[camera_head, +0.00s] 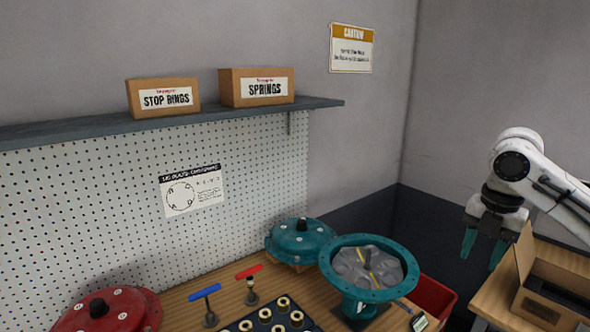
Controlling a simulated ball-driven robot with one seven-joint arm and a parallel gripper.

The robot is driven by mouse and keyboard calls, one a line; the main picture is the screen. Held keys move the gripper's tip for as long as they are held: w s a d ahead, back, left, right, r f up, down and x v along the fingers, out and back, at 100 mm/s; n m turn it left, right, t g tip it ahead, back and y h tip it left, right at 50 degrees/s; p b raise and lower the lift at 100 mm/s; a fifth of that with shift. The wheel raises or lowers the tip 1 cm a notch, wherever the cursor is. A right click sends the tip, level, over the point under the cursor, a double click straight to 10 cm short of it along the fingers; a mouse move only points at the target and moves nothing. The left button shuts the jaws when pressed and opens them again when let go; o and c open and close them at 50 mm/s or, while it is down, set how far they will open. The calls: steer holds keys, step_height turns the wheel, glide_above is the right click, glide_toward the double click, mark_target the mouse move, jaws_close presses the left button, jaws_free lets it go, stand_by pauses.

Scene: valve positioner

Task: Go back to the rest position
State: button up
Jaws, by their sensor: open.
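My gripper (483,247) hangs at the right of the view, with its teal fingers pointing down and spread apart. It is open and holds nothing that I can see. It is in the air to the left of an open cardboard box (543,309) on the right-hand table. My white arm (550,185) reaches in from the right edge.
An open teal housing (345,294), a teal cover (301,240) and a red cover (107,311) are on the wooden workbench (180,298). A red bin (433,297) stands beside it. A shelf (60,135) carries two boxes. A gap separates the bench from the right table (492,298).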

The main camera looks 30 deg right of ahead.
steer(key=w+a+f+m+t+y+b, duration=0.1)
steer(key=w+a+f+m+t+b, duration=0.1)
steer(key=w+a+f, duration=0.4)
steer(key=w+a+f+m+t+y+b, duration=0.1)
steer(key=w+a+f+m+t+y, duration=0.1)
steer(key=w+a, duration=0.75)
steer(key=s+a+f+m+t+y+b, duration=0.15)
steer(key=a+f+m, duration=0.35)
steer(key=a+f, duration=0.6)
steer(key=s+a+f+m+g+h+b, duration=0.1)
steer(key=s+a+f+m+b, duration=0.1)
steer(key=s+a+f+m, duration=0.35)
steer(key=s+a+f+m+g+b, duration=0.1)
steer(key=s+a+f+m+b, duration=0.15)
steer(key=s+f, duration=0.6)
steer(key=s+d+f+m+g+h, duration=0.3)
steer(key=s+f, duration=0.6)
steer(key=s, duration=0.4)
steer(key=shift+s+d+h+b, duration=0.2)
steer(key=shift+d+h+b, duration=0.15)
steer(key=shift+f, duration=0.1)
